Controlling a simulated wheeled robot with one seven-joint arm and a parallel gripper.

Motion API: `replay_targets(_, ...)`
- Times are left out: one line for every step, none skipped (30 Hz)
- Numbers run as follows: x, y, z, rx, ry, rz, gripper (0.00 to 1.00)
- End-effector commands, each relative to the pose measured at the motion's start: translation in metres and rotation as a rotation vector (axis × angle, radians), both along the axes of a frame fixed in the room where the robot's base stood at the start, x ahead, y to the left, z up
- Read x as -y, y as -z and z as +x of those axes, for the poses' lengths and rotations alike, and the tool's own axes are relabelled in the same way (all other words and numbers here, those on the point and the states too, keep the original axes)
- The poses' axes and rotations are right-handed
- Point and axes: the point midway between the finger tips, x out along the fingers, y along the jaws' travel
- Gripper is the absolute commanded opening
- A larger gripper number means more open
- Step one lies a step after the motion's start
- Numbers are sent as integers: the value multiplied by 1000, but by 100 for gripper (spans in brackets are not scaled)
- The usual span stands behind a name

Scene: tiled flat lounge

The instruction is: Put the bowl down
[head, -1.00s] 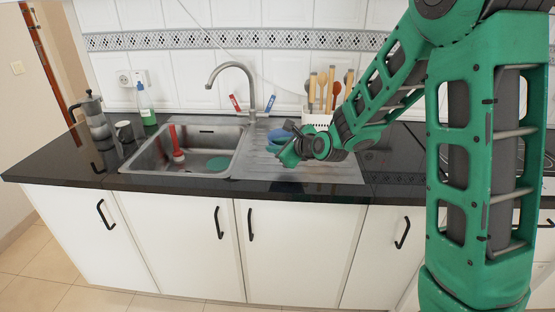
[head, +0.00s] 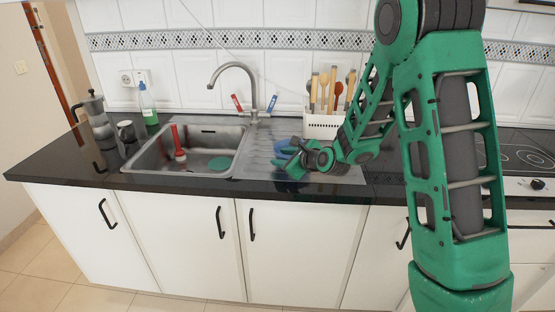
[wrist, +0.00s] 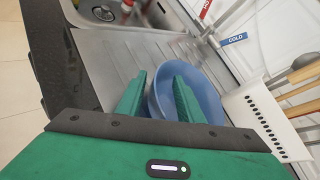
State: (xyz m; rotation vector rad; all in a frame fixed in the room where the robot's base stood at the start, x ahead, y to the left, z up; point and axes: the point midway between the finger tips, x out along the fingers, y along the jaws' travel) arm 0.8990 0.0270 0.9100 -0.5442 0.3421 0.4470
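The blue bowl (wrist: 206,92) stands on the ribbed steel drainboard (wrist: 112,57) in the wrist view. My gripper (wrist: 160,76) has its two green fingers apart, on either side of the bowl's near-left wall. The left finger is outside the bowl and the right finger reaches over its inside. A gap shows between the fingers and they do not look closed on the wall. In the head view the bowl (head: 282,147) is partly hidden behind my gripper, low over the drainboard right of the sink.
A white utensil holder (head: 321,126) with wooden utensils stands close to the right of the bowl. The sink (head: 190,150), with a red brush (head: 178,145), lies to the left. The tap (head: 252,95) is behind. A stove (head: 525,155) is at the far right.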

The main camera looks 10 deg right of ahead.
Motion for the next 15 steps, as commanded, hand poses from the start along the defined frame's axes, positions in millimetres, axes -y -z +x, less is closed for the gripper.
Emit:
replay_targets(0, 0, 0, 0, 0, 0, 35)
replay_targets(0, 0, 0, 1, 1, 0, 35)
replay_targets(0, 0, 0, 1, 1, 0, 35)
replay_targets(0, 0, 0, 1, 1, 0, 35)
replay_targets(0, -1, 0, 1, 1, 0, 35)
replay_targets(0, -1, 0, 1, 1, 0, 35)
replay_targets(0, -1, 0, 1, 1, 0, 35)
replay_targets(1, -1, 0, 1, 0, 0, 35)
replay_targets(1, -1, -1, 2, 1, 0, 35)
replay_targets(1, -2, -2, 2, 1, 0, 35)
replay_targets(2, -3, -3, 2, 1, 0, 35)
replay_targets(3, -4, -6, 1, 2, 0, 35)
replay_targets(4, -5, -8, 1, 2, 0, 35)
replay_targets(5, -7, -12, 1, 2, 0, 35)
replay_targets(7, -10, -16, 2, 2, -1, 35)
